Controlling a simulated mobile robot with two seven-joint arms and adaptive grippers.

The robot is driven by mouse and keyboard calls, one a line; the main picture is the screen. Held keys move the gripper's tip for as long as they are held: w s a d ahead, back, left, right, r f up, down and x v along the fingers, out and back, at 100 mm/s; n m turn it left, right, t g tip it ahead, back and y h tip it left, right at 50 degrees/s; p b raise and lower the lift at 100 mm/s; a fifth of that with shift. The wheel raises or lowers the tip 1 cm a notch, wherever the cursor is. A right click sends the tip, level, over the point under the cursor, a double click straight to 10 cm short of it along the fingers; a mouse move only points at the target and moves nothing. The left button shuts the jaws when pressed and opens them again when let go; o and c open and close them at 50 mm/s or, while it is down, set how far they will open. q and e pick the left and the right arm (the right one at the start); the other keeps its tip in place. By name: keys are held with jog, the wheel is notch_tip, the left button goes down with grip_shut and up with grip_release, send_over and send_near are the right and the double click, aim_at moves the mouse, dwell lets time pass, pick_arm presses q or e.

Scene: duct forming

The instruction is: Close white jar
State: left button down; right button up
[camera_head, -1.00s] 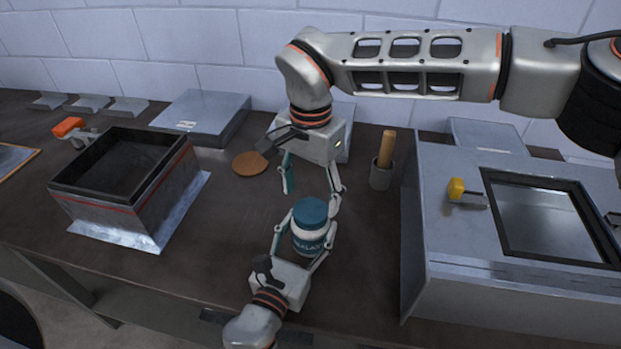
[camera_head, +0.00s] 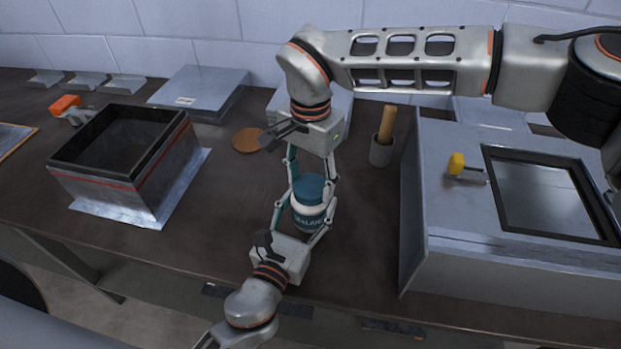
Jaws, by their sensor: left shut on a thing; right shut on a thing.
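The white jar (camera_head: 308,219) with a teal label band stands upright on the dark bench. Its teal lid (camera_head: 310,188) sits on top of the jar; whether it is screwed tight cannot be told. My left gripper (camera_head: 306,213) comes from the front and is shut around the jar's body. My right gripper (camera_head: 311,180) reaches down from above and behind and is shut on the lid, with a finger at each side of it.
An open metal box (camera_head: 175,185) stands at the left. A cup (camera_head: 381,152) with a wooden handle is behind right. A large metal duct piece (camera_head: 440,240) with a dark-framed opening fills the right. A brown disc (camera_head: 248,140) lies behind. Bench left of the jar is clear.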

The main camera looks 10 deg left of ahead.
jog(key=m, duration=0.8)
jog(key=shift+m, duration=0.3)
jog(key=m, duration=0.8)
jog(key=shift+m, duration=0.3)
jog(key=m, duration=1.2)
jog(key=shift+m, duration=0.3)
jog(key=m, duration=0.4)
jog(key=shift+f+m, duration=0.1)
jog(key=shift+m, duration=0.2)
jog(key=o, duration=1.3)
notch_tip(320, 180, up, 12)
